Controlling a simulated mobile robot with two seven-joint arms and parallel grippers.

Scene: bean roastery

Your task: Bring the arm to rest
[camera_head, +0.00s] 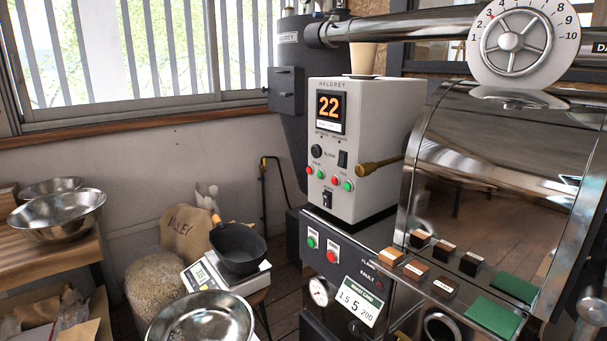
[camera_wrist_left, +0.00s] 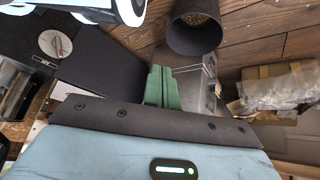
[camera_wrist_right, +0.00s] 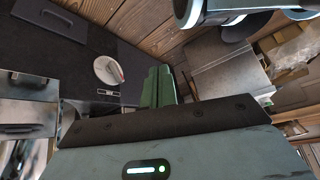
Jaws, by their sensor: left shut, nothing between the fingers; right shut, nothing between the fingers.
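My left gripper (camera_wrist_left: 158,86) shows in the left wrist view as two green fingers pressed together, shut and empty. My right gripper (camera_wrist_right: 157,87) shows in the right wrist view, its green fingers also shut with nothing between them. Both point down over the floor area beside dark machine housing. Neither arm nor gripper appears in the head view. No task object is held or touched by either gripper.
The roaster's grey control box (camera_head: 359,190) reads 22. A steel drum (camera_head: 490,150) stands at right. A dark cylinder of beans (camera_wrist_left: 193,40) stands close ahead of my left gripper.

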